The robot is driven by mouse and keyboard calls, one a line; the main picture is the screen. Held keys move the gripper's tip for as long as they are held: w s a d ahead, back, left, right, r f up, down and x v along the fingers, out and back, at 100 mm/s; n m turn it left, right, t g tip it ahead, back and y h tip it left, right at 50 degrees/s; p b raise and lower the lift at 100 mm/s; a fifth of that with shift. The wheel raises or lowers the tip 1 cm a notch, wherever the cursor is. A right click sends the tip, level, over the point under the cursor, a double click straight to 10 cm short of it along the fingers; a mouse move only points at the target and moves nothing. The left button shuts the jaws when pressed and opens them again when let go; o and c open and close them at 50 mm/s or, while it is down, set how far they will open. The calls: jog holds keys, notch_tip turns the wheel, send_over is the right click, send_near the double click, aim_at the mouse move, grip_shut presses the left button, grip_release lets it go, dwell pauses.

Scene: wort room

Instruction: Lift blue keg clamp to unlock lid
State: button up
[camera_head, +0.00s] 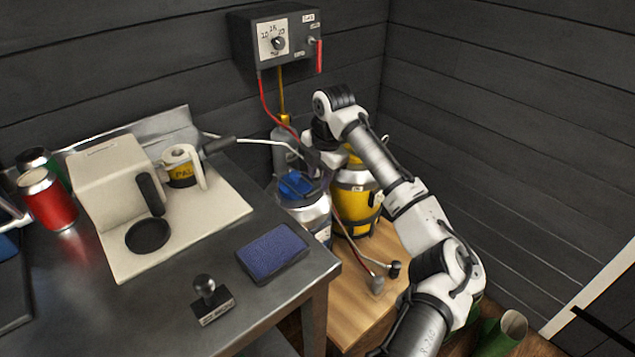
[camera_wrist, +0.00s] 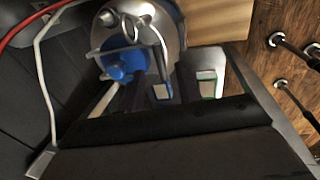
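A metal keg (camera_head: 308,213) with a blue top part (camera_head: 296,185) stands at the table's right side, on a wooden surface. My gripper (camera_head: 318,166) is just above and behind the blue part, close to the keg's top. Contact cannot be made out. The wrist view shows the keg top (camera_wrist: 142,22) at the upper middle, with a wire clamp and ring (camera_wrist: 129,28) and blue parts (camera_wrist: 125,66) below them. The lid looks closed, but the clamp's exact position is unclear.
A yellow keg (camera_head: 356,199) stands directly right of the blue one. A control box (camera_head: 280,43) hangs on the wall, with a red hose (camera_head: 267,101) running down. The metal table (camera_head: 190,275) at left holds a blue pad (camera_head: 272,252) and a stamp (camera_head: 211,299).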

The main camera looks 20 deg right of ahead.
aim_at(317, 189)
jog(key=shift+w+a+f, duration=0.1)
jog(key=shift+w+f, duration=0.1)
jog(key=shift+f, duration=0.7)
jog(key=shift+w+f, duration=0.15)
jog(key=shift+f, duration=0.75)
grip_shut()
